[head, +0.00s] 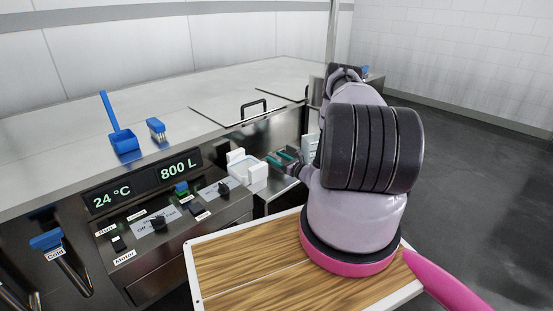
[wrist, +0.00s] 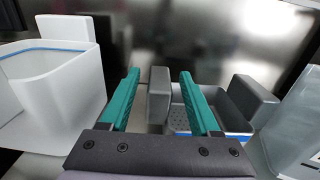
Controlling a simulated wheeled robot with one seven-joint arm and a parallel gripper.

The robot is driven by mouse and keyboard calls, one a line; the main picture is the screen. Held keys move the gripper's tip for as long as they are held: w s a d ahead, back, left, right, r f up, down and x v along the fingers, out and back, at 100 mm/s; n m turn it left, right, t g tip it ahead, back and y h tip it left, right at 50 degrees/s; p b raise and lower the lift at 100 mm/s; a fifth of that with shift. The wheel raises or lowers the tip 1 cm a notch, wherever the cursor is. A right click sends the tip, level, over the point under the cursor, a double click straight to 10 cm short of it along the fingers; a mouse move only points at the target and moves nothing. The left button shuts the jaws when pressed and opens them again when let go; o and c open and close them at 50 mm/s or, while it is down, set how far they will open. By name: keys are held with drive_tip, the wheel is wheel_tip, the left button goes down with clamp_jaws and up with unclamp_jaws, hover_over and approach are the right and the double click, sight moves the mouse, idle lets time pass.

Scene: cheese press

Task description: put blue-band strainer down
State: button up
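The strainer (wrist: 238,132), a grey basket with a perforated floor and a blue band, shows low in the wrist view. It has two grey block handles. My gripper (wrist: 159,73) has two teal fingers, spread apart. The strainer's left handle (wrist: 159,92) stands between them with a visible gap on each side. The right finger covers part of the basket. In the head view the fingers of my gripper (head: 281,159) show small beside my arm. I cannot make out the strainer there.
A white block-handled container (head: 247,169) stands left of my gripper; it fills the left of the wrist view (wrist: 75,85) and has a blue line inside. A clear container (wrist: 295,125) stands close on the right. A wood-topped table (head: 240,258) lies in front.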

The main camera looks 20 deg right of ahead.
drive_tip(key=shift+r, duration=0.15)
drive_tip(key=shift+s+d, duration=0.2)
drive_tip(key=shift+s, duration=0.15)
drive_tip(key=v, duration=1.1)
drive_tip(key=w+a+r+n+g+y, duration=0.2)
drive_tip(key=a+r+n+g+y, duration=0.15)
drive_tip(key=r, duration=0.55)
drive_tip(key=w+a+r+n+g+y, duration=0.1)
drive_tip(key=a+r+n+g+y, duration=0.15)
drive_tip(key=a+r+n, duration=0.4)
drive_tip(key=s+a+r+n+g+y, duration=0.1)
drive_tip(key=s+a+r+n+g, duration=0.2)
drive_tip(key=r, duration=0.5)
drive_tip(key=s+a+r+n+g, duration=0.1)
drive_tip(key=a+r+n+g, duration=0.25)
drive_tip(key=r, duration=0.55)
drive_tip(key=s+a+r+n+g+h, duration=0.3)
drive_tip(key=s+a+r+n+h, duration=0.3)
drive_tip(key=s+r, duration=0.55)
drive_tip(key=s+d+r+n+t+h, duration=0.1)
drive_tip(key=s+r+n+t+h, duration=0.4)
drive_tip(key=s+r, duration=0.5)
drive_tip(key=s, duration=0.4)
drive_tip(key=shift+d+t, duration=0.15)
drive_tip(key=shift+t, duration=0.2)
drive_tip(key=shift+r, duration=0.15)
